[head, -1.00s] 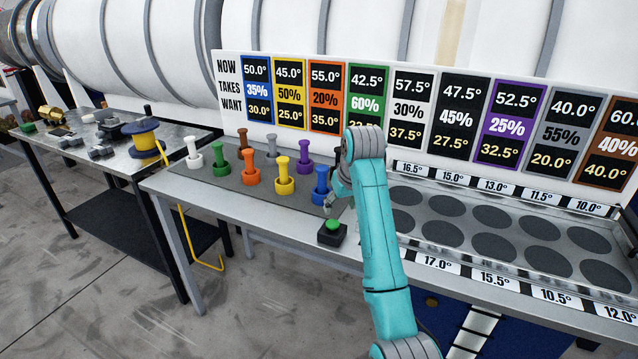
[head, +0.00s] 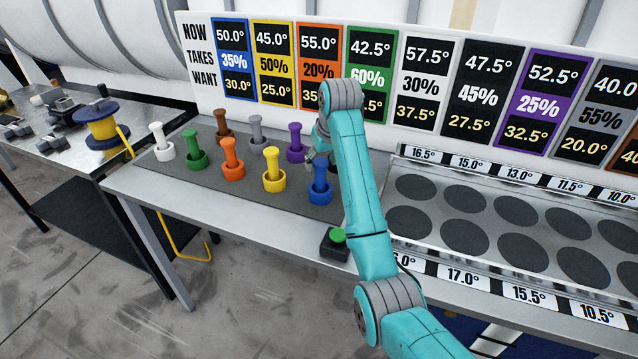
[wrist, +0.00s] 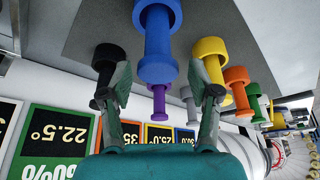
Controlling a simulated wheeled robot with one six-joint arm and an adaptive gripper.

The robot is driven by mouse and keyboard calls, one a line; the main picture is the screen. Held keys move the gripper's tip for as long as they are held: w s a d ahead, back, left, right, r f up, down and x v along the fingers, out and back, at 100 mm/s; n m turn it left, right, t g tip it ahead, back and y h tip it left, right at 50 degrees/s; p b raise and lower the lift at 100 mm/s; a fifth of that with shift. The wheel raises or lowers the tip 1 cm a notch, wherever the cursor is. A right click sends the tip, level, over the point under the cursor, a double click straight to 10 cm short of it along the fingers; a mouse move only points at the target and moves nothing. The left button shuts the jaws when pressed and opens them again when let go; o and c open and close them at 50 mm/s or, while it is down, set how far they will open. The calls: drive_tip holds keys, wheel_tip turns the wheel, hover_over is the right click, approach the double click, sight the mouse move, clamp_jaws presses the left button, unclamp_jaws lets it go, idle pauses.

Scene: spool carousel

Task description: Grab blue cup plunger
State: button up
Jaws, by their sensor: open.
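The blue cup plunger (head: 320,190) stands upright at the front right of the dark mat, a blue handle in a round blue cup. My gripper (head: 318,150) is at its upper part, just behind it, partly hidden by my arm. In the wrist view, which looks upside down, the blue plunger (wrist: 157,62) lies centred between the two fingers of my open gripper (wrist: 160,82). I see gaps on both sides of the handle. I cannot tell whether the fingertips reach far enough to surround it.
The yellow (head: 273,172), purple (head: 296,145) and orange (head: 232,160) plungers stand close by. A black plunger (wrist: 107,58) is partly behind the left finger in the wrist view. A green button (head: 337,236) sits in front. A tray with dark discs (head: 470,240) is at right.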

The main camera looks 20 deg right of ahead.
sight(319, 176)
drive_tip(key=shift+x, duration=3.85)
drive_tip(key=shift+s+d, duration=0.15)
drive_tip(key=shift+s, duration=0.05)
clamp_jaws()
